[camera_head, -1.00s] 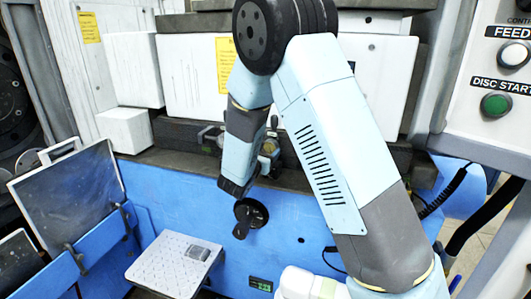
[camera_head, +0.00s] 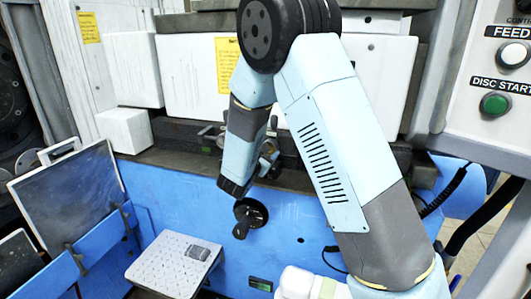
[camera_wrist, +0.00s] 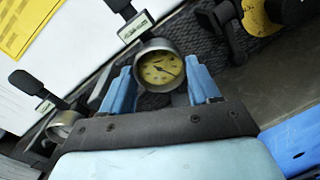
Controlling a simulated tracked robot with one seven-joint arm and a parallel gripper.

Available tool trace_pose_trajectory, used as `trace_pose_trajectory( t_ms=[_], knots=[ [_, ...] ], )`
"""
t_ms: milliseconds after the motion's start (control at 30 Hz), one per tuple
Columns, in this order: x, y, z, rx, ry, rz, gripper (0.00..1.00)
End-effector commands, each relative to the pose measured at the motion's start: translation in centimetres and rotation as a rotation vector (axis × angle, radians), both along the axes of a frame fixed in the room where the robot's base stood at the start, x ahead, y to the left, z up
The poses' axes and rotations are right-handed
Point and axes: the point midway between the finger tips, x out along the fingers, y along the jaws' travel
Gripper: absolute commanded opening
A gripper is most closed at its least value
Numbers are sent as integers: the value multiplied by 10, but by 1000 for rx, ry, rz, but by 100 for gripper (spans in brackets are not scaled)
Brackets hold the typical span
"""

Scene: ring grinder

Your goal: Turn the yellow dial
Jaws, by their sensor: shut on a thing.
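The dial with the yellow face (camera_wrist: 160,69) is a round gauge in a grey metal rim, seen in the wrist view just above the middle. My gripper (camera_wrist: 163,80) has blue fingers, one on each side of this dial, and is shut on it. The dial's face is turned to the wrist camera, and a dark needle shows on it. A small label plate (camera_wrist: 135,27) and a black lever stand just above the rim. In the head view my arm hides the fingers and the dial.
A second gauge (camera_wrist: 63,125) with a black lever stands to the left in the wrist view. A yellow and black part (camera_wrist: 262,17) is at upper right. In the head view a black handwheel (camera_head: 252,211) sits on the blue front panel (camera_head: 170,195) below my wrist.

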Motion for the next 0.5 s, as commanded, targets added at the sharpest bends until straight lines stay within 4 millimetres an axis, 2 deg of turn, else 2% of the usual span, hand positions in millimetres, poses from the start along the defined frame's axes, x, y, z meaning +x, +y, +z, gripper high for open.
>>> trace_pose_trajectory(
  t_ms=[500],
  knots=[
    [0, 2, 0, 431, -238, 3, 31]
  ],
)
